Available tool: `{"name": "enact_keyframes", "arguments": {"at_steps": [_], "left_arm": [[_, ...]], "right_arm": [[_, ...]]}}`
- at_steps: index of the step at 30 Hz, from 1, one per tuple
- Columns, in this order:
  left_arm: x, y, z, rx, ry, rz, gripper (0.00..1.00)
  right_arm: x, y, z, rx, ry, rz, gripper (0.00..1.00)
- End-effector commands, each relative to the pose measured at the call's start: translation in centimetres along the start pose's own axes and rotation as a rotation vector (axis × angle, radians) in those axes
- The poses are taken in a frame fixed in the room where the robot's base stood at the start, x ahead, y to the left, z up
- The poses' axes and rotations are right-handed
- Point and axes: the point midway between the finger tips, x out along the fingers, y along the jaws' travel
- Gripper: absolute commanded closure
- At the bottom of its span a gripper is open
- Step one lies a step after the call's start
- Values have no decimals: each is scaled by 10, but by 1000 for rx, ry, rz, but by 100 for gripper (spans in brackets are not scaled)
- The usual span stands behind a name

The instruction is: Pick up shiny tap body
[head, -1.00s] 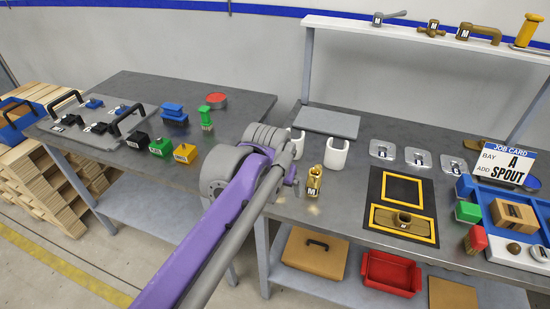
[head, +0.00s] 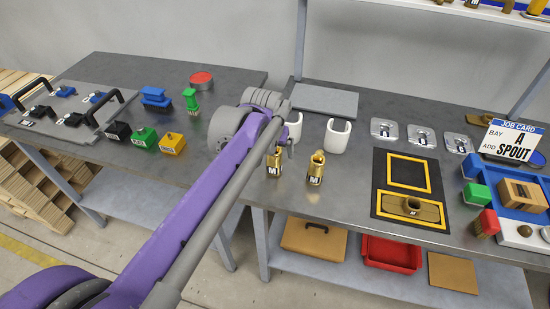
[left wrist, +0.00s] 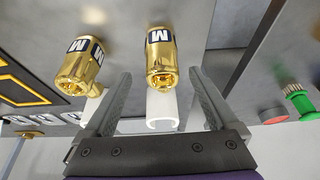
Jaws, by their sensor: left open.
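Two shiny gold tap bodies with M labels stand on the grey bench. One tap body (head: 273,164) is beside my left arm, partly hidden by it. The other tap body (head: 316,168) stands clear to its right. In the left wrist view, one tap body (left wrist: 161,62) lies between the lines of my fingers, near the fingertips. The other tap body (left wrist: 84,66) is outside the left finger. My left gripper (left wrist: 158,76) is open and empty. Its fingers are mostly hidden behind my arm in the head view. My right gripper is out of view.
White open cups (head: 337,136) stand behind the tap bodies. A black and yellow mat (head: 408,172) with a brass part lies to the right, near a blue tray (head: 497,196). The job card (head: 512,141) reads bay A, add spout. Green and yellow blocks (head: 172,144) stand left.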

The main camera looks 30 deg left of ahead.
Motion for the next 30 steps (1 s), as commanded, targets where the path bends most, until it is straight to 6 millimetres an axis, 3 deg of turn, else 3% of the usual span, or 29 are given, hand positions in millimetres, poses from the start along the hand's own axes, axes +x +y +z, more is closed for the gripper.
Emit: {"name": "enact_keyframes", "arguments": {"at_steps": [12,20,30], "left_arm": [[51,-3,-1,1,0,0,7],[54,-3,-1,0,0,0,7],[54,-3,-1,0,0,0,65]], "right_arm": [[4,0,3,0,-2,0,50],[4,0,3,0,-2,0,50],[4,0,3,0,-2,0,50]]}}
